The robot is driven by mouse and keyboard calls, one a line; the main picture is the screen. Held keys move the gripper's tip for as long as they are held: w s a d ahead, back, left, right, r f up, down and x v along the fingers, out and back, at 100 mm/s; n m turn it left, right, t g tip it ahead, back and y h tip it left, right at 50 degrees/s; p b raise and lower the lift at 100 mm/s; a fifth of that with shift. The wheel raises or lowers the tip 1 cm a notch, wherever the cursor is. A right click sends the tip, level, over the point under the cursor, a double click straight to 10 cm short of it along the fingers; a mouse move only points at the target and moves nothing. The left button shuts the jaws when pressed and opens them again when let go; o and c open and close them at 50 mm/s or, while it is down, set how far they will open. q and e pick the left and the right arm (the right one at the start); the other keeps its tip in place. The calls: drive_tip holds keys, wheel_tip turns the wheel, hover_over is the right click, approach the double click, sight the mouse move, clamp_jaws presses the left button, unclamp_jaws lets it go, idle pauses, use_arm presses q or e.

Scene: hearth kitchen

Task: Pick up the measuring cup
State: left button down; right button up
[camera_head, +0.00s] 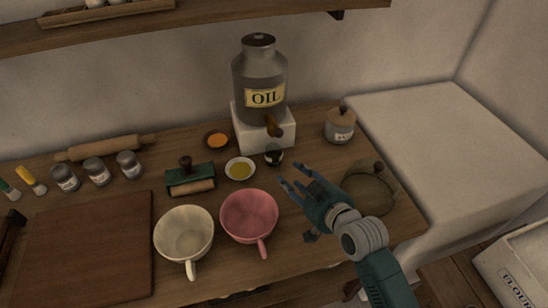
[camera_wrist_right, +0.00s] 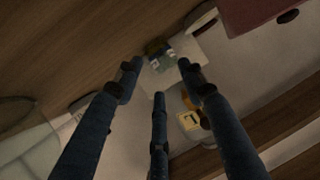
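A small dark cup (camera_head: 273,158) stands below the spigot of the oil container; it is too small to tell if it is the measuring cup. A cream cup (camera_head: 184,235) and a pink cup (camera_head: 249,216), both with handles, stand at the table's front. My right gripper (camera_head: 291,184) is open and empty, right of the pink cup, with its fingers toward the small dark cup. In the right wrist view its spread fingers (camera_wrist_right: 158,75) have nothing between them. My left gripper is not in view.
The oil container (camera_head: 259,75) stands on a white block (camera_head: 264,134) at the back. A lidded jar (camera_head: 339,126) and a round glass item (camera_head: 371,188) are on the right.

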sight(275, 161)
drive_tip(key=shift+x, duration=0.85)
drive_tip(key=p+x, duration=0.1)
drive_tip(key=x, duration=0.3)
drive_tip(key=shift+a+r, duration=0.1)
drive_tip(key=shift+w+a+f, duration=0.25)
drive_tip(key=shift+w+f, duration=0.05)
drive_tip(key=shift+w, duration=0.15)
drive_tip(key=shift+c, duration=0.7)
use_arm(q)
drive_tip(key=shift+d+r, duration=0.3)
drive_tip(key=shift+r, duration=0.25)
use_arm(e)
clamp_jaws()
